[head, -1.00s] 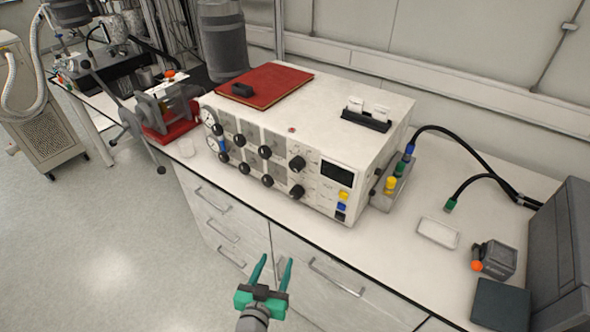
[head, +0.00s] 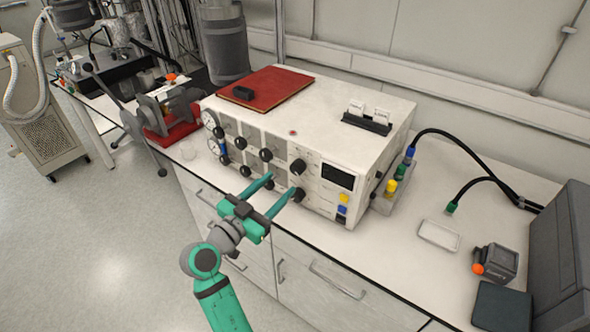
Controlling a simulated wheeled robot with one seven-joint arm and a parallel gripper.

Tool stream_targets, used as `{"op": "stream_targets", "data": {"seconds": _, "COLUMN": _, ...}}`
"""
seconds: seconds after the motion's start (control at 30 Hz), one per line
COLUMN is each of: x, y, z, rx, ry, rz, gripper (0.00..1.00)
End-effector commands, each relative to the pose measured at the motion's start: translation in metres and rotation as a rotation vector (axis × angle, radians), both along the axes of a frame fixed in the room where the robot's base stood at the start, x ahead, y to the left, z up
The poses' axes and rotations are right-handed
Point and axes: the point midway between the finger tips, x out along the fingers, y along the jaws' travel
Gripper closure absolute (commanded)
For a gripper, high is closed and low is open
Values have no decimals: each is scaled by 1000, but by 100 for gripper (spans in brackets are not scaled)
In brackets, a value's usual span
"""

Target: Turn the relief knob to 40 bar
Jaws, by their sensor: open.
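A white control box (head: 385,92) stands on the bench, with two rows of black knobs, gauges and a dark display on its front panel. Its labels are too small to read, so I cannot tell which knob is the relief knob or where it points. My gripper (head: 284,186) is open and empty in front of the lower row. One fingertip is near the lower right knob (head: 298,194); the other covers part of the panel near another lower knob. I cannot tell whether either fingertip touches. The upper right knob (head: 298,166) is in clear view.
A red folder (head: 275,84) lies on the box. The bench top to the right holds a white tray (head: 439,235), black hoses (head: 470,140) and a small grey device (head: 497,258). Drawers (head: 335,280) are below the bench edge.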

Motion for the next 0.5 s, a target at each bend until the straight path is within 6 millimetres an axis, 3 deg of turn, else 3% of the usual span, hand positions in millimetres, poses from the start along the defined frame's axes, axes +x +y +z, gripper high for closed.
{"op": "stream_targets", "data": {"seconds": 0.3, "x": 49, "y": -32, "z": 1, "rx": -1, "ry": 0, "rz": -6, "gripper": 49}}
{"op": "stream_targets", "data": {"seconds": 0.5, "x": 69, "y": -43, "z": 0, "rx": -1, "ry": 0, "rz": -3, "gripper": 49}}
